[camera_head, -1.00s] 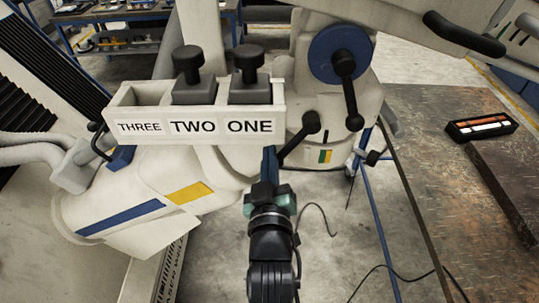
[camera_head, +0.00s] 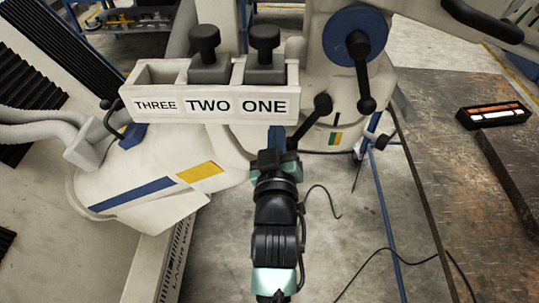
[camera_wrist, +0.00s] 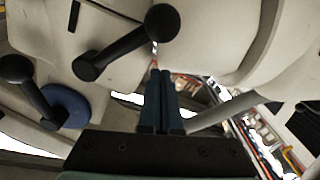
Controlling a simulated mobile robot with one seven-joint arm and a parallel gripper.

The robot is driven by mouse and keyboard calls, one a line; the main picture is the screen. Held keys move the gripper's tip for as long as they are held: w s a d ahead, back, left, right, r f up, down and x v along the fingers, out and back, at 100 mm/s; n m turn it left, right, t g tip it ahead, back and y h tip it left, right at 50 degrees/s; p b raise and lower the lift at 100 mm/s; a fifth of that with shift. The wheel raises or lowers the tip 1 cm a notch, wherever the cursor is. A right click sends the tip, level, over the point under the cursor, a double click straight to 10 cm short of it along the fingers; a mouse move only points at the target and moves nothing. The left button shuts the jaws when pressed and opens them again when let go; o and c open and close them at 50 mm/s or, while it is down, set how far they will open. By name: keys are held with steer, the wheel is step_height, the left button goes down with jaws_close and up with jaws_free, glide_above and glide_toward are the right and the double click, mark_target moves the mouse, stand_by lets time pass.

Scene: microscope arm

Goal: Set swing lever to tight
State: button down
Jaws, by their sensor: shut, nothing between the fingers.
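A black lever with a ball knob (camera_head: 308,120) sticks out of the cream microscope body, tilted up to the right, next to a yellow and green label (camera_head: 335,138). In the wrist view this lever (camera_wrist: 125,43) is close, its knob just above the fingertips. A second black ball lever (camera_head: 362,75) hangs down from a blue disc; it also shows in the wrist view (camera_wrist: 30,90). I cannot tell for sure which is the swing lever. My gripper (camera_head: 277,129) has its blue fingers shut and empty, just left of the first lever; the fingers also show in the wrist view (camera_wrist: 160,73). Contact cannot be told.
A cream holder labelled THREE, TWO, ONE (camera_head: 208,103) with two black knobbed blocks sits above my gripper. A worn table (camera_head: 440,190) with a black tray (camera_head: 493,116) stands at the right. A blue stand leg and loose cables are to the right of my arm.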

steer(key=s+b, duration=0.3)
steer(key=s, duration=0.7)
steer(key=shift+b, duration=0.4)
steer(key=shift+f, duration=0.1)
